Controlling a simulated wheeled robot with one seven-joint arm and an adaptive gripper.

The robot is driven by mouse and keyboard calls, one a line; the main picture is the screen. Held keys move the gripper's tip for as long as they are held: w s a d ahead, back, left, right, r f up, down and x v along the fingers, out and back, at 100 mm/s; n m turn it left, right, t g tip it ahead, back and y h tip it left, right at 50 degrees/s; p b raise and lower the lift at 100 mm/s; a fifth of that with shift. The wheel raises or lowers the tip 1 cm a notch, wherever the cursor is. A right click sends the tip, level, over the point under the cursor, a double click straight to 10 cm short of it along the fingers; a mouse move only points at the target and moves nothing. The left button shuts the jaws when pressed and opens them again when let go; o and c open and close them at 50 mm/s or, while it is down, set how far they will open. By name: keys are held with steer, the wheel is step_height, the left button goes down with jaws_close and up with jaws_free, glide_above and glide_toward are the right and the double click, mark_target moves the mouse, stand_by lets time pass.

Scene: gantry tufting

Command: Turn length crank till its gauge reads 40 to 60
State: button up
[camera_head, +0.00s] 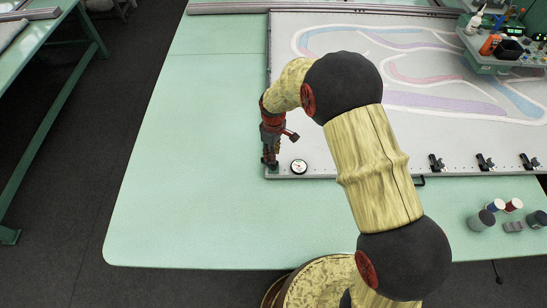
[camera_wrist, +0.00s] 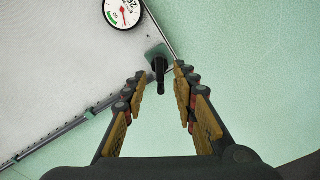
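The crank shows in the wrist view as a dark upright handle (camera_wrist: 159,72) on a grey-green base plate (camera_wrist: 157,53) at the frame corner. My gripper (camera_wrist: 162,82) is open, with a finger on each side of the handle and visible gaps to it. In the head view my gripper (camera_head: 270,156) points down over the frame's front left corner and mostly hides the crank. The round white gauge (camera_head: 299,167) lies just right of it. In the wrist view the gauge (camera_wrist: 124,10) is cut by the top edge; it has a green band and a red needle, but I cannot read its value.
The white tufting cloth (camera_head: 290,90) with coloured curves fills the frame. Several black clamps (camera_head: 484,162) line its front rail. Thread spools (camera_head: 512,205) and grey pieces stand at front right, and a tool tray (camera_head: 490,62) at back right. The green table is clear at left.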

steer(key=shift+f, duration=2.05)
steer(key=shift+c, duration=0.3)
jaws_close()
